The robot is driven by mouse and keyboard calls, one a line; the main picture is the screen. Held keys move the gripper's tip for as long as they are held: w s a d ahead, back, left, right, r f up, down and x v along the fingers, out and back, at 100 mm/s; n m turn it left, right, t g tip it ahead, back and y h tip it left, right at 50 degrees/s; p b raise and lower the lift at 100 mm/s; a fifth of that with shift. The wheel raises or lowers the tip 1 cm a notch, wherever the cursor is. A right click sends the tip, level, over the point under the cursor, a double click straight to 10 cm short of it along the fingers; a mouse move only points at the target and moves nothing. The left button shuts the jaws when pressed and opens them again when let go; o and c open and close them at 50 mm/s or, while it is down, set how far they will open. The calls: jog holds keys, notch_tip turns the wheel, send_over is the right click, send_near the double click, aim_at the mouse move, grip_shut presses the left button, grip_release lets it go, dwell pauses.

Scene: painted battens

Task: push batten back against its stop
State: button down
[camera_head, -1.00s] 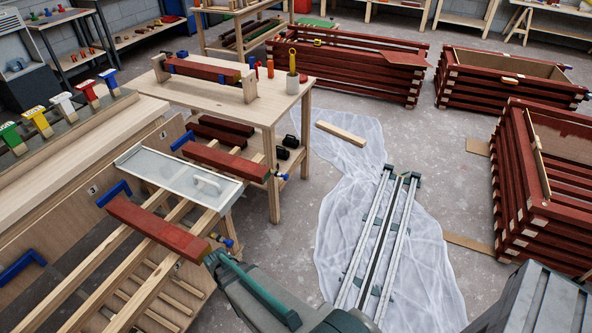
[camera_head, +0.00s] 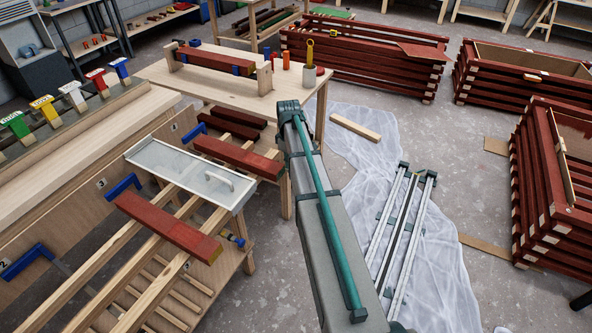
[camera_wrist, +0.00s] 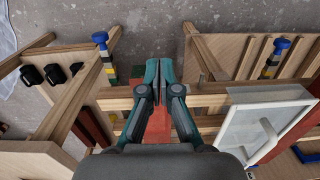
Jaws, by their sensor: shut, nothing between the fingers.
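Two dark red battens lie across pale wooden rails in the head view: a near batten (camera_head: 165,225) and a far batten (camera_head: 238,157). In the wrist view my gripper (camera_wrist: 158,70) is shut and empty, above a red batten (camera_wrist: 184,122) beside the white tray, apparently the far one. The fingers cover part of it, and contact is unclear. In the head view my gripper is hidden.
A white tray (camera_head: 140,150) with a handle sits on the rails between the battens. A wooden table (camera_head: 150,72) stands behind, holding another red batten (camera_head: 215,61). Blue-knobbed clamps (camera_wrist: 100,40) show in the wrist view. Stacked red frames (camera_head: 560,215) stand at right.

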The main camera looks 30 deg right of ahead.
aim_at(271, 165)
jog(key=shift+w+a+f+p, duration=0.1)
jog(key=shift+w+f+p, duration=0.2)
jog(key=shift+w+f, duration=0.7)
jog(key=shift+w+f+p, duration=0.3)
jog(key=shift+w+f, duration=0.05)
jog(key=shift+f, duration=1.3)
jog(key=shift+w+a+f+p, duration=0.1)
jog(key=shift+w+f+p, duration=0.2)
jog(key=shift+w+f, duration=0.7)
jog(key=shift+s+f, duration=0.3)
jog(key=w+a, duration=0.2)
jog(key=w, duration=0.1)
jog(key=w+a, duration=0.1)
jog(key=w, duration=0.1)
jog(key=shift+w+a, duration=0.1)
jog(key=shift+a, duration=0.05)
